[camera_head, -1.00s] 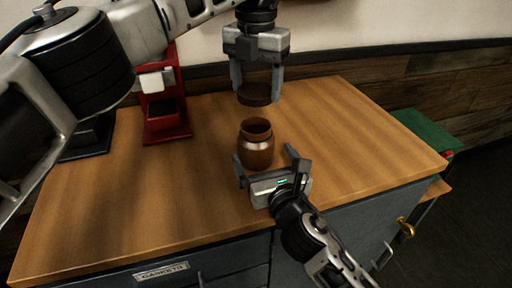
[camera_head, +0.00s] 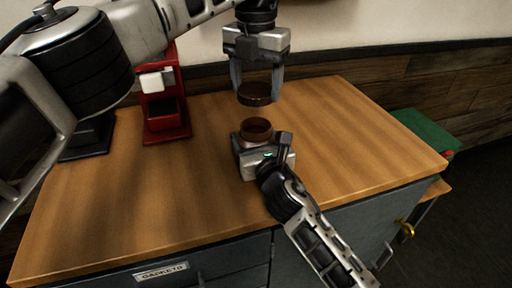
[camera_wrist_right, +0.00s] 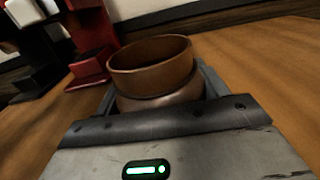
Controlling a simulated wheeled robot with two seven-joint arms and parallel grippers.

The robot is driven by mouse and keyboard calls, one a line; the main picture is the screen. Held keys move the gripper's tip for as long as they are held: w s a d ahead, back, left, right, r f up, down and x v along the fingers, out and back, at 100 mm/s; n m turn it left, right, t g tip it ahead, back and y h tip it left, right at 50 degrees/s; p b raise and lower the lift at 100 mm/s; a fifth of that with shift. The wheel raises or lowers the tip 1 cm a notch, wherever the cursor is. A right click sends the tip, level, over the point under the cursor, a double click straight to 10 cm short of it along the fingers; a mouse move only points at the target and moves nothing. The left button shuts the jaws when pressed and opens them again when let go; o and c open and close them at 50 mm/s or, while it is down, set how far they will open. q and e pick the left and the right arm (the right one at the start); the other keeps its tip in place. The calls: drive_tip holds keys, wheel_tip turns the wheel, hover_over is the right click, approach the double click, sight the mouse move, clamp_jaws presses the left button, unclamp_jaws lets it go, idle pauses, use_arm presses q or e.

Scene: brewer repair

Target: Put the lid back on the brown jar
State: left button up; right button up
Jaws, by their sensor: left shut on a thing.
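The brown jar (camera_head: 256,128) stands upright and open on the wooden counter. Its rim and neck show in the right wrist view (camera_wrist_right: 152,68); its lower body is hidden behind my right gripper in the head view. My left gripper (camera_head: 257,86) points down and is shut on the dark brown lid (camera_head: 255,97), holding it roughly level above the jar, apart from it. My right gripper (camera_head: 260,140) is low at the jar's front, its open fingers on either side of the jar. I cannot tell if they touch it.
A red stand (camera_head: 165,110) and a black object (camera_head: 88,138) stand at the back left of the counter (camera_head: 110,205). The counter is clear left and right of the jar. A green surface (camera_head: 425,130) lies beyond the right edge.

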drive_tip(key=c, duration=0.4)
use_arm(q)
drive_tip(key=shift+f, duration=2.5)
drive_tip(key=shift+f, duration=0.9)
drive_tip(key=shift+f, duration=0.5)
